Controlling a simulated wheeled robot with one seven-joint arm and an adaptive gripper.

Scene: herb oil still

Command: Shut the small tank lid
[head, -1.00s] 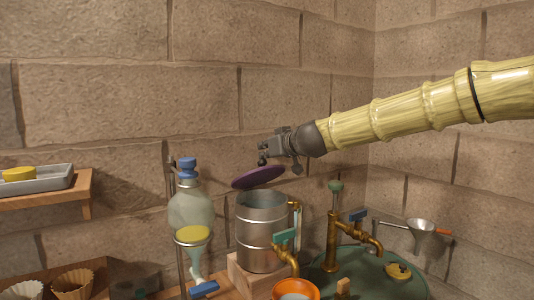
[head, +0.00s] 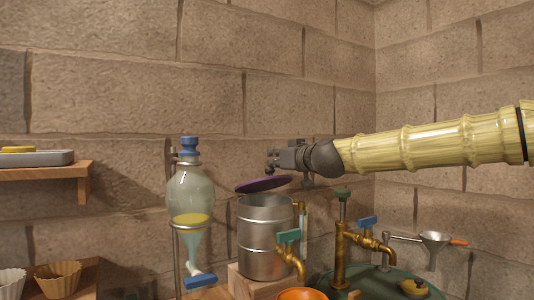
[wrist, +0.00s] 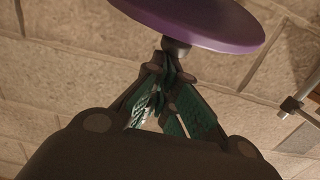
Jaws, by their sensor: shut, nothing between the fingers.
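The small tank (head: 265,240) is a silver metal cylinder on a wooden block in the head view. Its round purple lid (head: 262,186) stands above the tank's rim, slightly tilted, with a gap beneath it, so the tank is open. My gripper (head: 270,165) is just above the lid's top. The fingers are shut and empty. Whether they touch the knob is unclear. The lid's hinge cannot be made out.
A glass flask (head: 190,195) with a blue stopper stands left of the tank. A teal-handled brass tap (head: 290,250) is at the tank's right front. A stone wall stands behind.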

